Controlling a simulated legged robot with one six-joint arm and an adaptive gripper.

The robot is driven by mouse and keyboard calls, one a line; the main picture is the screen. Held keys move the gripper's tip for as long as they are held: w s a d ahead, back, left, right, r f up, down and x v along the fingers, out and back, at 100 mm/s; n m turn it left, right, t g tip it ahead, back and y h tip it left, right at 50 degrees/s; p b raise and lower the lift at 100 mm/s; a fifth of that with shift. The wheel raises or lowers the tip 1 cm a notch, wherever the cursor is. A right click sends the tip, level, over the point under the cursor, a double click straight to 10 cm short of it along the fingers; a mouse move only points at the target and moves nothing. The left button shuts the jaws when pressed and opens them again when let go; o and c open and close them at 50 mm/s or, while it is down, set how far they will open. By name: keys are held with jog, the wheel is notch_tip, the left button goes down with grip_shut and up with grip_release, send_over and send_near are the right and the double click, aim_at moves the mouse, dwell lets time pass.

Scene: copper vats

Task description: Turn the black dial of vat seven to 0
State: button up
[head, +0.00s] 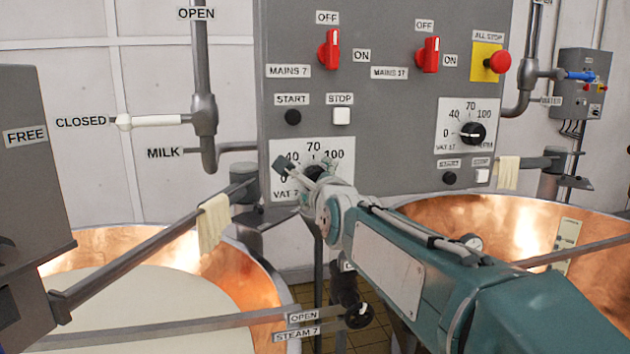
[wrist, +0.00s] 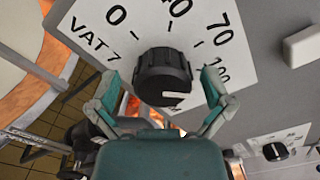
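The black dial of vat seven (wrist: 162,75) sits on a white scale plate (wrist: 90,20) marked VAT 7, with 0, 40, 70 and 100. Its white mark faces the lower right in the wrist view, past the 100. My gripper (wrist: 160,82) is open, one finger on each side of the dial. I cannot tell whether either finger touches it. In the head view my gripper (head: 300,172) is in front of the plate (head: 283,190) and hides most of the dial.
The vat 17 dial (head: 473,133) is to the right on the same grey panel (head: 380,110). Red mains switches (head: 330,49) and a red all-stop button (head: 498,62) are above. START (head: 293,117) and STOP (head: 342,116) buttons are just above the plate. Copper vats (head: 250,275) stand below.

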jog(key=c, duration=1.1)
jog(key=shift+f+n, duration=0.1)
jog(key=shift+n, duration=0.3)
jog(key=n, duration=0.5)
jog(key=shift+f+n, duration=0.15)
jog(key=shift+n, duration=0.15)
jog(key=n, duration=0.7)
jog(key=shift+f, duration=0.2)
jog(key=n, duration=0.6)
jog(key=shift+d+f+n, duration=0.1)
jog(key=shift+n, duration=0.2)
jog(key=n, duration=0.3)
jog(key=shift+n, duration=2)
jog(key=shift+o, duration=0.2)
